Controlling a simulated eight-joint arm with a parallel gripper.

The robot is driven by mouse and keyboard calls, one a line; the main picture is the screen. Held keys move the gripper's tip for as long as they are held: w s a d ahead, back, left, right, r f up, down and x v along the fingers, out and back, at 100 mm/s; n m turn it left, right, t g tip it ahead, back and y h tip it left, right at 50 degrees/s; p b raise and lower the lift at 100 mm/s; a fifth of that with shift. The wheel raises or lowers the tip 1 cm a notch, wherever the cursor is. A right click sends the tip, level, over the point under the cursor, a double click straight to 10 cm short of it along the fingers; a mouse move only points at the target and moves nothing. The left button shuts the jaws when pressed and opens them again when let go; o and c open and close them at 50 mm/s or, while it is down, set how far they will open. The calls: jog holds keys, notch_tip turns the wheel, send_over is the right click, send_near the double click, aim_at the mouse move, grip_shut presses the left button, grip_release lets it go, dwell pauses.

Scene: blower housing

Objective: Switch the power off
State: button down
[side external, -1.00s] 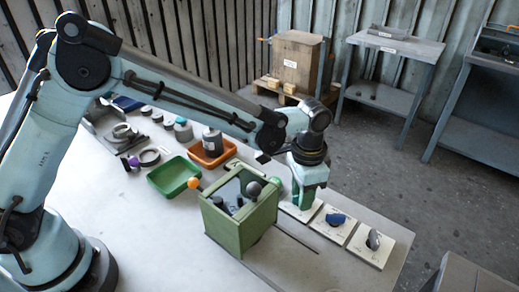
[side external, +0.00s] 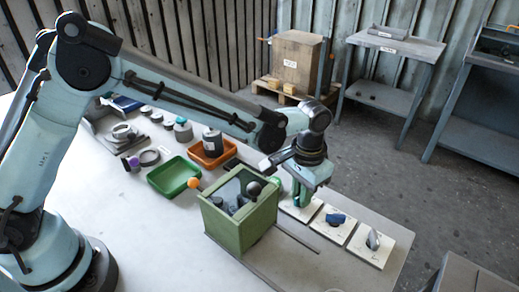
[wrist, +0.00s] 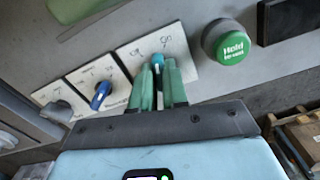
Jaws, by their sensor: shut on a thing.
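Three white plates with rotary knobs lie in a row at the table's right end. My gripper (side external: 301,200) points down over the nearest-to-box plate (side external: 292,212). In the wrist view its green fingers (wrist: 160,72) are shut on a teal knob (wrist: 157,59), which is mostly hidden between them. That plate (wrist: 178,40) has dial marks and lettering, partly covered and too small to read surely. The middle plate holds a blue knob (side external: 337,219), also in the wrist view (wrist: 101,95). The last plate holds a grey knob (side external: 373,240), also in the wrist view (wrist: 57,112).
An open green box (side external: 240,227) with a black ball-topped lever (side external: 254,188) stands close left of my gripper. Green (side external: 174,177) and orange (side external: 212,154) trays lie behind.

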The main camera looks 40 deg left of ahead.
jog(key=shift+n, duration=0.4)
jog(key=n, duration=0.4)
jog(key=shift+n, duration=0.4)
jog(key=n, duration=0.4)
jog(key=c, duration=1.2)
grip_release()
jog(key=shift+c, duration=0.2)
jog(key=shift+r, duration=3)
